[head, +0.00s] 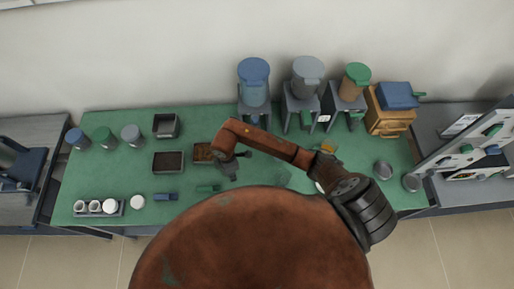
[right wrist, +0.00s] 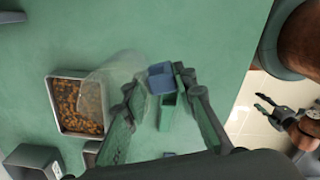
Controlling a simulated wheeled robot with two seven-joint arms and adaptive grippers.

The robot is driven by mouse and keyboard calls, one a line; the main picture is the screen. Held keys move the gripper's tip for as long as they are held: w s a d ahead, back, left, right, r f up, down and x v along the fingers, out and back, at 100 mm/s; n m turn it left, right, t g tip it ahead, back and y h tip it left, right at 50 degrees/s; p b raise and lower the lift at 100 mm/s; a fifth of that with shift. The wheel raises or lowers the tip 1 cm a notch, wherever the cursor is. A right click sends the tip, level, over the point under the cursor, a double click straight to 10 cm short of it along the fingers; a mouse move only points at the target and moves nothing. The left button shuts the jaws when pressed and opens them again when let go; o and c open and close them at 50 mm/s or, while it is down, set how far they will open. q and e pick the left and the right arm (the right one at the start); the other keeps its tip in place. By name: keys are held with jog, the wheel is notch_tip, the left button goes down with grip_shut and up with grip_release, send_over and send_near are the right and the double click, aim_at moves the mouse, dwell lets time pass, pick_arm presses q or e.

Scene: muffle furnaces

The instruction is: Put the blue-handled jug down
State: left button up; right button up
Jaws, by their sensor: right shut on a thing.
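The jug (right wrist: 112,75) is a clear vessel with a blue handle (right wrist: 160,75). In the right wrist view it overlaps the right edge of a tray of brown pellets (right wrist: 78,106). My right gripper (right wrist: 165,95) has its fingers on either side of the blue handle and is shut on it. In the head view the right gripper (head: 228,170) points down over the green table (head: 110,170); the jug is hard to make out there. Its height above the table cannot be told. My left gripper (right wrist: 270,105) shows open and empty, over the floor, in the right wrist view.
A green block-like thing (head: 207,188) and a blue one (head: 165,197) lie near the gripper. A dark tray (head: 168,162) stands left of the pellet tray (head: 203,153). Lidded machines (head: 303,95) line the back. White cups (head: 95,206) stand front left.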

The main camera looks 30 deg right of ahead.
jog(key=shift+w+d+f+p, duration=0.65)
jog(key=shift+d+p, duration=0.2)
jog(key=shift+d, duration=1.95)
jog(key=shift+w+d+f+p, duration=0.5)
jog(key=shift+w+d+p, duration=0.25)
jog(key=shift+d, duration=2)
jog(key=shift+w+d+f+p, duration=0.6)
jog(key=shift+d+p, duration=0.3)
jog(key=shift+d, duration=1.9)
jog(key=o, duration=0.7)
jog(key=shift+f, duration=0.15)
jog(key=o, duration=0.5)
jog(key=shift+c, duration=0.2)
